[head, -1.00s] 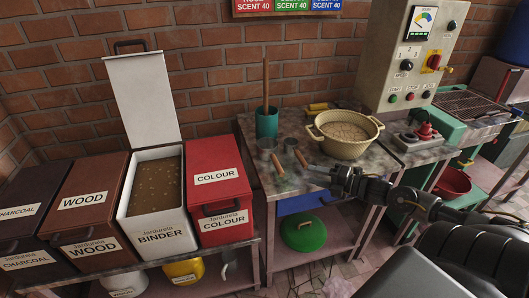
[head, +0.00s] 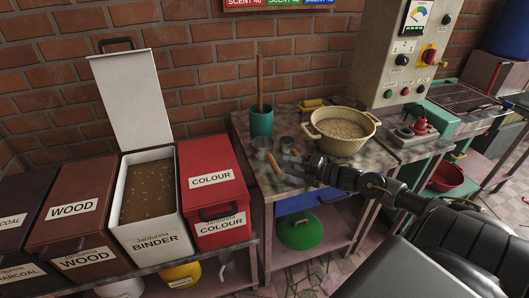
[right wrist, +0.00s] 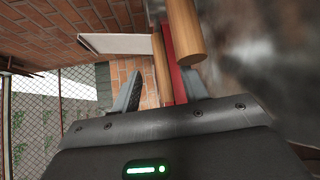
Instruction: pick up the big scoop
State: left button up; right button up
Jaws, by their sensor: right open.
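Two metal scoops with wooden handles lie on the worktop. The left scoop (head: 274,165) has its handle towards me. The other scoop (head: 287,143) is just right of it, its handle partly hidden by my right gripper (head: 287,162). I cannot tell for sure which is bigger. In the right wrist view a near wooden handle (right wrist: 186,35) crosses by the right finger, and a second handle (right wrist: 160,68) shows farther left. My right gripper (right wrist: 160,92) is open, close to the handles, with nothing visibly gripped. My left gripper is not in view.
A green cup with a wooden stick (head: 261,121) stands behind the scoops. A cream basin (head: 342,143) is right of them, beside my right arm. The red colour bin (head: 210,180) and open binder bin (head: 150,235) stand left. A control box (head: 395,50) is behind.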

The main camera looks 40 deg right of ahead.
jog(key=shift+w+a, duration=0.1)
jog(key=shift+w, duration=0.05)
jog(key=p+x, duration=0.1)
jog(key=x, duration=0.3)
jog(key=shift+w+a, duration=0.1)
jog(key=shift+a, duration=0.05)
jog(key=shift+w+a+f, duration=0.1)
jog(key=shift+w, duration=0.2)
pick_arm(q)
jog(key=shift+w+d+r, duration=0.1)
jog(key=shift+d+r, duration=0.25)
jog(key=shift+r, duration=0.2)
pick_arm(e)
grip_shut()
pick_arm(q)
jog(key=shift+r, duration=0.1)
